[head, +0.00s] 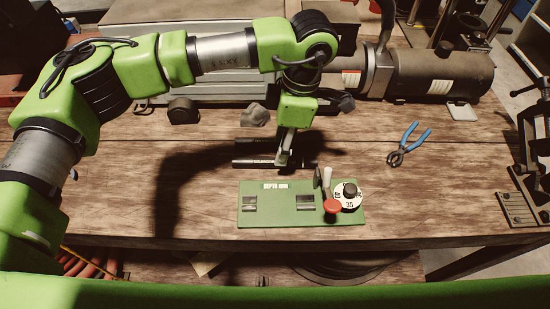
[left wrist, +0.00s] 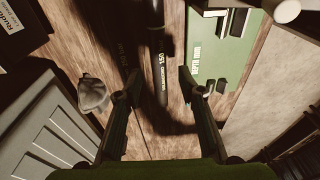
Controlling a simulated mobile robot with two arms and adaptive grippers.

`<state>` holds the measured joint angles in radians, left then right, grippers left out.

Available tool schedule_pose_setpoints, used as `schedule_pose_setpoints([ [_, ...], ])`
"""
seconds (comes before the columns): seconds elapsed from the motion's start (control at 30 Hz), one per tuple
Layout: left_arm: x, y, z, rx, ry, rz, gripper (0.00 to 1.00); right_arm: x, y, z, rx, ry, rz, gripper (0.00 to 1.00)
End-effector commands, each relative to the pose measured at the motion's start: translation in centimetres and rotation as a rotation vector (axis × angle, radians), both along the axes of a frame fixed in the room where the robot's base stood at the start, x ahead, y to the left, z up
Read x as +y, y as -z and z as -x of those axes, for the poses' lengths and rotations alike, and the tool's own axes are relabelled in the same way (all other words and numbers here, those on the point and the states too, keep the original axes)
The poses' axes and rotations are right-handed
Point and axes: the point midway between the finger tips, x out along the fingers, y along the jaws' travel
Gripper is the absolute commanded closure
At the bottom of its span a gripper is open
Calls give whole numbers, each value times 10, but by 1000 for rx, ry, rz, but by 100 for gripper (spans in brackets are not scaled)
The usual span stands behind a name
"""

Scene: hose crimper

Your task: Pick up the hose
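The hose (left wrist: 157,62) is a dark tube with pale lettering, lying on the wooden bench in the left wrist view. In the head view the hose (head: 252,163) is a short dark bar behind the green board, partly hidden by my left gripper. My left gripper (head: 283,160) points down over its right part. In the left wrist view my left gripper (left wrist: 158,77) is open, with one finger on each side of the hose and a gap to each. I cannot tell its exact height above the hose. My right gripper is not in view.
A green board (head: 280,221) with a dial (head: 349,196) and a red-knobbed lever (head: 331,206) lies in front. Blue-handled pliers (head: 409,144) lie to the right. A grey lump (head: 255,115) sits behind. A large machine (head: 437,75) stands at the back. The bench's left front is clear.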

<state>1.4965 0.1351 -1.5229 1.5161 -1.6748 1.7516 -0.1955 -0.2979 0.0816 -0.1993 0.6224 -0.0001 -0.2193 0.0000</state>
Motion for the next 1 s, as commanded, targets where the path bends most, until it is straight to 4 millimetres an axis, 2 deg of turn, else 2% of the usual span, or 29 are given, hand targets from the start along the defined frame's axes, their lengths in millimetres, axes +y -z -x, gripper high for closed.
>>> schedule_pose_setpoints([
  [0.23, 9, 24, -1, 5, -2, -1, 64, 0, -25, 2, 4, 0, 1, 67],
  [0.4, 12, 47, -2, 2, 1, 1, 64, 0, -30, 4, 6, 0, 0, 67],
  [0.67, 12, 52, -2, 0, 1, 3, 64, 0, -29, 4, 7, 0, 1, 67],
  [0.77, 12, 51, -2, 0, 1, 3, 85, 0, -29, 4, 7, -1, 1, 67],
  [0.8, 12, 51, -2, 0, 1, 3, 95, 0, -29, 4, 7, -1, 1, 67],
  [0.83, 12, 51, -2, 0, 1, 3, 100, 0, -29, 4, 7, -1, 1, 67],
  [1.0, 12, 51, -2, 0, 1, 3, 100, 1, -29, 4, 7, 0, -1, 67],
])
